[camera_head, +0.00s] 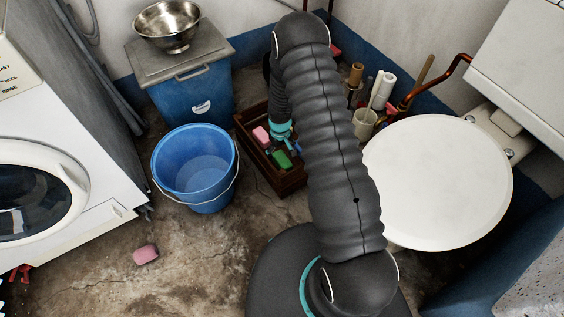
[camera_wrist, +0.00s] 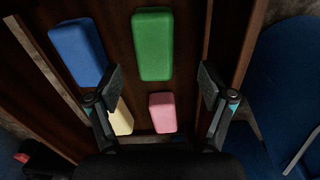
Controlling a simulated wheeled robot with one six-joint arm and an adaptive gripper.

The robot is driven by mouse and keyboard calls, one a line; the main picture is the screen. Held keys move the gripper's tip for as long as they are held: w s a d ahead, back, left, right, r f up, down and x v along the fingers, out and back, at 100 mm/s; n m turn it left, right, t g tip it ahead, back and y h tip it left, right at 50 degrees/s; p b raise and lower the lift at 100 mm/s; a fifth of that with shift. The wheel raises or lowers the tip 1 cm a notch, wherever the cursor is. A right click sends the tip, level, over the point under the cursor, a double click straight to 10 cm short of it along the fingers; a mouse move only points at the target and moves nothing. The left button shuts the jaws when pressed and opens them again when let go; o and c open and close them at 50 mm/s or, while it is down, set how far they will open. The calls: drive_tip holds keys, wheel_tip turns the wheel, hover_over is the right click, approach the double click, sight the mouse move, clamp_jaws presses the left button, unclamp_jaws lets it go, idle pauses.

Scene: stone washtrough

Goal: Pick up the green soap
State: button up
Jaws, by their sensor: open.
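The green soap (camera_wrist: 153,46) is a rounded bar lying in a brown wooden crate (camera_wrist: 235,40), ahead of and roughly midway between my fingertips in the wrist view. It also shows in the head view (camera_head: 282,159), just below my gripper (camera_head: 283,143). In the wrist view my gripper (camera_wrist: 160,78) is open, with nothing between its pads touching them. A blue soap (camera_wrist: 77,52) lies left of the green one. A yellow soap (camera_wrist: 121,118) and a pink soap (camera_wrist: 162,112) lie nearer the palm. The gripper's height above the green soap is hard to judge.
A blue bucket (camera_head: 193,167) stands left of the crate, and a blue bin (camera_head: 192,98) behind it. A round white top (camera_head: 440,182) is on the right. Another pink soap (camera_head: 146,254) lies on the open floor. A washing machine (camera_head: 60,190) stands at left.

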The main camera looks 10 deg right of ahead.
sight(282, 159)
drive_tip(key=shift+w+d+f, duration=0.1)
drive_tip(key=shift+d+f, duration=0.1)
drive_tip(key=shift+f, duration=1.35)
drive_tip(key=shift+w+d+f, duration=0.1)
drive_tip(key=shift+d+f, duration=0.05)
drive_tip(key=shift+f, duration=1.4)
drive_tip(key=c, duration=1.4)
